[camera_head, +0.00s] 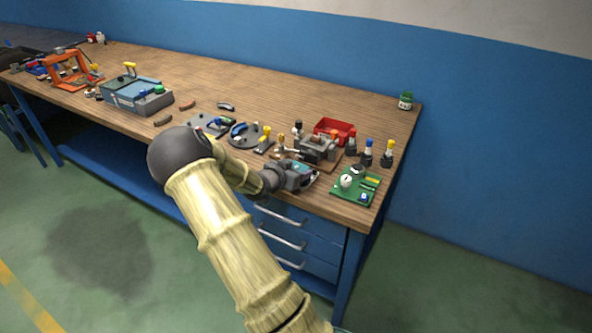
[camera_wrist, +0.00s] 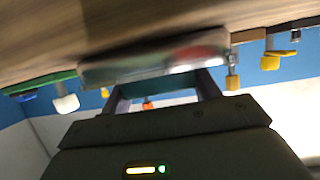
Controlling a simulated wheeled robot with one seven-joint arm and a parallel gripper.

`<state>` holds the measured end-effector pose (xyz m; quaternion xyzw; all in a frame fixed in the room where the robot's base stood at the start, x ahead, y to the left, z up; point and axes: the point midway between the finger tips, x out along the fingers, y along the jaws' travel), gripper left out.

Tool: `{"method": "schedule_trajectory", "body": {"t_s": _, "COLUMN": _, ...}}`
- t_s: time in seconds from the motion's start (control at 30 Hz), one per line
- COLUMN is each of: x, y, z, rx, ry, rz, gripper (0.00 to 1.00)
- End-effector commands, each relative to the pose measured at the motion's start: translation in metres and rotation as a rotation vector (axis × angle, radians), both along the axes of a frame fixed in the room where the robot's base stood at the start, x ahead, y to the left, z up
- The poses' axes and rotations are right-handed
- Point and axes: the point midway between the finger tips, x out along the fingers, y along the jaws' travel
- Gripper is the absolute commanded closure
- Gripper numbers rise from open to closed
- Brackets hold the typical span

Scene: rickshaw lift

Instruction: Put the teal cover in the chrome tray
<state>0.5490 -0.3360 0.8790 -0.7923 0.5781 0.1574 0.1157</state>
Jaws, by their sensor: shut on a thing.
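My gripper (camera_head: 294,177) is over the right front part of the workbench, in front of the grey fixture. It is shut on the teal cover (camera_head: 301,167), which shows only as a small teal patch beside the fingers. In the wrist view my two fingers (camera_wrist: 163,85) stand apart with a dark teal strip of the cover (camera_wrist: 158,87) between them. The chrome tray (camera_wrist: 150,66) appears as a shiny, blurred band just beyond the fingertips. I cannot tell whether the cover touches it. In the head view my gripper hides most of the tray.
A green board (camera_head: 345,189) with small parts lies right of my gripper. A grey fixture (camera_head: 318,147) and a red bin (camera_head: 335,129) stand behind it. Several knobbed pegs (camera_head: 367,153) stand at the right. The bench's back right is mostly clear.

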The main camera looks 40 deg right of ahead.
Motion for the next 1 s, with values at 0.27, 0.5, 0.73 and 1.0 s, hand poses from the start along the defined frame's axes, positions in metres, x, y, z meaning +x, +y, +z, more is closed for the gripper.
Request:
{"method": "schedule_trajectory", "body": {"t_s": 0.27, "x": 0.000, "y": 0.000, "z": -0.002, "rx": 0.000, "ry": 0.000, "rz": 0.000, "gripper": 0.29}}
{"method": "schedule_trajectory", "body": {"t_s": 0.5, "x": 0.000, "y": 0.002, "z": 0.002, "rx": 0.000, "ry": 0.000, "rz": 0.001, "gripper": 0.29}}
{"method": "schedule_trajectory", "body": {"t_s": 0.73, "x": -0.008, "y": 0.030, "z": 0.014, "rx": 0.000, "ry": 0.000, "rz": 0.003, "gripper": 0.29}}
{"method": "schedule_trajectory", "body": {"t_s": 1.0, "x": -0.023, "y": 0.077, "z": 0.035, "rx": 0.000, "ry": -0.001, "rz": 0.003, "gripper": 0.29}}
